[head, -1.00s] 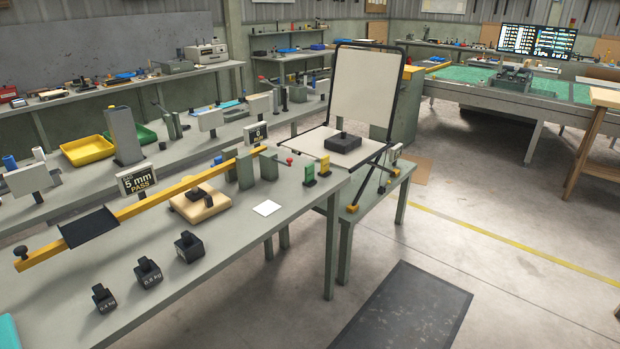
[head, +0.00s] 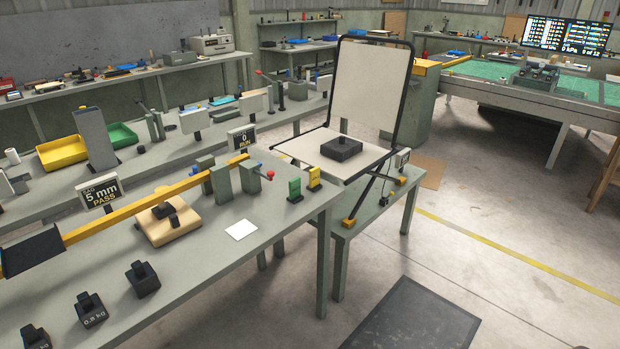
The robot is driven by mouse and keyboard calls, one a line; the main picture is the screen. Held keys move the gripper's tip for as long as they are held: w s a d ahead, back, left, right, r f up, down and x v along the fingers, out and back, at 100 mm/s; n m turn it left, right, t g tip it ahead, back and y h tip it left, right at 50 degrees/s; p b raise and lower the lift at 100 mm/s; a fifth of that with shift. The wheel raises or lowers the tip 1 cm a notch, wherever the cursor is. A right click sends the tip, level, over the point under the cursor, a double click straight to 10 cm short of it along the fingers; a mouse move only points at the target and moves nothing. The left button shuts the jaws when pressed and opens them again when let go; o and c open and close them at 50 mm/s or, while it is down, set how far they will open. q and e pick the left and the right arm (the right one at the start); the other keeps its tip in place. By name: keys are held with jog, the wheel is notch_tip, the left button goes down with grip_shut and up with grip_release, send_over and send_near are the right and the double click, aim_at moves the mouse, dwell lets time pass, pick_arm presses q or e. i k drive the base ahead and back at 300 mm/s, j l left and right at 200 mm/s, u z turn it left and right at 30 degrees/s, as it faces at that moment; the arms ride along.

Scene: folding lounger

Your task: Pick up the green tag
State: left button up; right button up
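The green tag (head: 295,190) stands upright near the right end of the grey bench (head: 262,258). A yellow tag (head: 314,178) stands just behind it to the right.
A yellow beam (head: 140,212) runs along the bench, with black weights (head: 142,279) in front. A white card (head: 241,230) lies left of the tag. A folding lounger (head: 366,93) with a black weight (head: 341,148) on its seat stands behind. Floor right of the bench holds a dark mat (head: 414,318).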

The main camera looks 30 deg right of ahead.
aim_at(296, 196)
jog(key=i+l, duration=0.15)
jog(key=l, duration=0.25)
jog(key=i+l, duration=0.1)
jog(key=l, duration=0.25)
jog(key=i+l, duration=0.15)
jog(key=l, duration=0.25)
jog(key=i+l, duration=0.15)
jog(key=l, duration=0.25)
jog(key=i+l, duration=0.1)
jog(key=l, duration=0.3)
jog(key=i+l+u, duration=0.1)
jog(key=l, duration=0.25)
jog(key=i, duration=0.05)
